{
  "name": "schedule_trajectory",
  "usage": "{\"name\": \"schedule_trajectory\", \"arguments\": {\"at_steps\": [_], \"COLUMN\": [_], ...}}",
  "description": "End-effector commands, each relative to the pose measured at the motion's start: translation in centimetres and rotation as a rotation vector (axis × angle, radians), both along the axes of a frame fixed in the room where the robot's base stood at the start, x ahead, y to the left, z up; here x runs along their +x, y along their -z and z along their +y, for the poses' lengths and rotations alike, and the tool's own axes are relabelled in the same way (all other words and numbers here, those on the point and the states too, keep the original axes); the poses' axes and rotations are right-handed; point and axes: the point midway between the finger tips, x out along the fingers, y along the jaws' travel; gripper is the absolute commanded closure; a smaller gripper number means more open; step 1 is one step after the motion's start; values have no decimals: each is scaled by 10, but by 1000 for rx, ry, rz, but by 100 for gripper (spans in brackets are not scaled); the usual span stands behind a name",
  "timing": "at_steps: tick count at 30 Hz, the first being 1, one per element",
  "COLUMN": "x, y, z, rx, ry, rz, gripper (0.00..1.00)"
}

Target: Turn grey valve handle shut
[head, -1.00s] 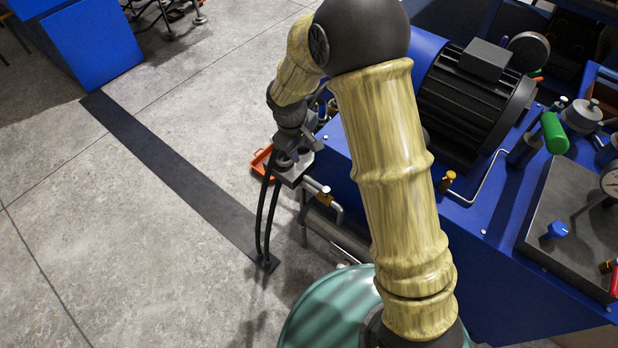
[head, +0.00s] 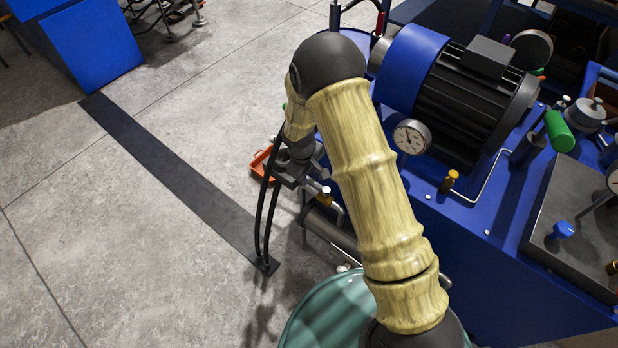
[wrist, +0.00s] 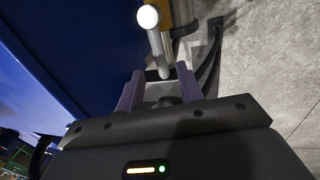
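The grey valve handle (wrist: 158,48) shows in the wrist view as a short grey rod with a round white end. Its lower end lies at the gap between my fingertips. My gripper (wrist: 160,76) has its two fingers apart, one on each side of that end; I cannot tell whether either touches it. In the head view my gripper (head: 298,182) points down beside the blue machine, close to a small pale end and a brass-coloured fitting (head: 325,200). My arm and wrist hide part of the valve there.
The blue machine base (head: 470,225) with a black motor (head: 475,100) and a pressure gauge (head: 411,137) stands to the right. An orange tray (head: 263,165) lies on the floor behind my gripper. Black hoses (head: 262,225) run down to a dark floor strip (head: 170,165).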

Motion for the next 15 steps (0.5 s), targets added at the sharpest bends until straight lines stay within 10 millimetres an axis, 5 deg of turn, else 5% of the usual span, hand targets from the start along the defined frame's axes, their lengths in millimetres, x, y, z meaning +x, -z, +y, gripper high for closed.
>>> {"name": "schedule_trajectory", "arguments": {"at_steps": [6,15], "x": [3,4], "y": [26,29], "z": [0,0], "rx": [0,0], "ry": [-7,-7], "rz": [0,-1], "gripper": [63,63]}}
